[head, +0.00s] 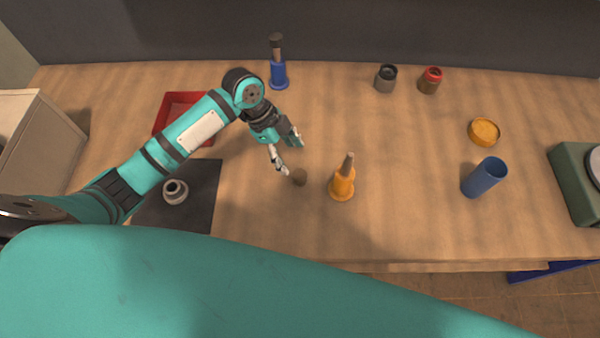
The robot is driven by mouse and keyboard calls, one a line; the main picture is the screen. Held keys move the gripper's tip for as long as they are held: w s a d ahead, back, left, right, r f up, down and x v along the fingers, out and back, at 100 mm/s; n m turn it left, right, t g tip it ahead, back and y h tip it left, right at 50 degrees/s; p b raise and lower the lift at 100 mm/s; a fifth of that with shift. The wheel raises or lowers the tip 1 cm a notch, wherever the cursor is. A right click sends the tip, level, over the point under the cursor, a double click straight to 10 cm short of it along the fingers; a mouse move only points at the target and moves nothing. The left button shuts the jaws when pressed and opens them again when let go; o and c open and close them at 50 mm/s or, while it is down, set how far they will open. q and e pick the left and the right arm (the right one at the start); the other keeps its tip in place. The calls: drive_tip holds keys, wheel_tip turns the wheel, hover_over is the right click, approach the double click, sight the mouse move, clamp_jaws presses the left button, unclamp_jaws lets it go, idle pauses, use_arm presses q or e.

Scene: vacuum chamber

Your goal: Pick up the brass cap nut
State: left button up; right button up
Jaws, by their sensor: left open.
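A small brownish round piece, which looks like the brass cap nut (299,177), sits on the wooden table near its middle. My left gripper (289,155) is open and empty, its fingers spread. It is just behind and to the left of the nut, with one fingertip close to it. I cannot tell whether that fingertip touches it. My right gripper is not in view.
An orange holder (342,185) with an upright piece stands just right of the nut. A dark mat with a white-grey ring part (175,191) and a red tray (161,117) are left. A blue cup (483,178) stands right.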

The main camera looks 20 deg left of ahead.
sight(299, 175)
use_arm(q)
drive_tip(key=x, duration=0.2)
drive_tip(key=shift+d+f, duration=0.15)
drive_tip(key=shift+f, duration=0.1)
drive_tip(key=shift+s+d+f+p, duration=0.15)
drive_tip(key=shift+f+p, duration=0.05)
drive_tip(key=shift+p, duration=0.15)
drive_tip(key=p+x, duration=0.1)
drive_tip(key=x, duration=0.2)
drive_tip(key=shift+s+f, duration=0.15)
drive_tip(key=shift+f, duration=0.2)
drive_tip(key=shift+d+f, duration=0.2)
drive_tip(key=shift+f, duration=0.3)
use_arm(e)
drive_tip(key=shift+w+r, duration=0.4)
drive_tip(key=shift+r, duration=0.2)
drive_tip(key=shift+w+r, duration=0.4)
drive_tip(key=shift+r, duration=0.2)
use_arm(q)
drive_tip(key=c, duration=1)
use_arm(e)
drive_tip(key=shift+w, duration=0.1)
